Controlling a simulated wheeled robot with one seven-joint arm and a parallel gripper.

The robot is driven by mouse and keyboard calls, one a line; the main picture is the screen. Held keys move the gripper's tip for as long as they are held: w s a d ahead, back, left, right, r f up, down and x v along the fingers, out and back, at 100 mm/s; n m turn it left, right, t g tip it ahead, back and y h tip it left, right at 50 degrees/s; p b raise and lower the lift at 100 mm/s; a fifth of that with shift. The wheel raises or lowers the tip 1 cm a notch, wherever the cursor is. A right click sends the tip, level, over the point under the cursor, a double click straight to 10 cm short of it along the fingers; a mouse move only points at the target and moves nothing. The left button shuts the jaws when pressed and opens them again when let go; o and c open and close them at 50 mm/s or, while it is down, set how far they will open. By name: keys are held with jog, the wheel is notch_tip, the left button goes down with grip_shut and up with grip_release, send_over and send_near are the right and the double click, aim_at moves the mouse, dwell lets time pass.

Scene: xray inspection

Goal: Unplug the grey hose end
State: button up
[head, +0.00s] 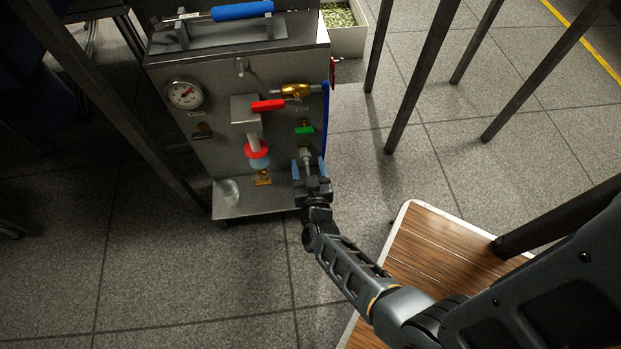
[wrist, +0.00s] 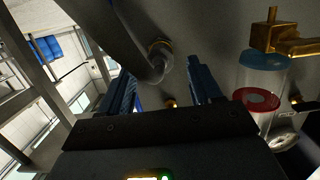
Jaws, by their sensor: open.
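The grey hose end (head: 305,152) is at the lower right of the metal panel (head: 215,160), below a green handle. In the wrist view, the curved grey hose end (wrist: 157,66) meets a round brass-coloured fitting (wrist: 161,46) on the panel. My gripper (head: 308,167) is open, with one blue finger on each side of the hose end's line. In the wrist view its fingers (wrist: 165,78) stand apart, with the hose end between and beyond their tips. I cannot tell whether either finger touches it.
A clear cylinder with red and blue rings (head: 258,155) stands to the left. A gauge (head: 183,93) is upper left. A wooden-topped stool (head: 420,262) is near my arm.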

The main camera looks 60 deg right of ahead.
aim_at(305, 155)
jog(key=shift+x, duration=1.15)
jog(key=shift+c, duration=0.4)
grip_shut()
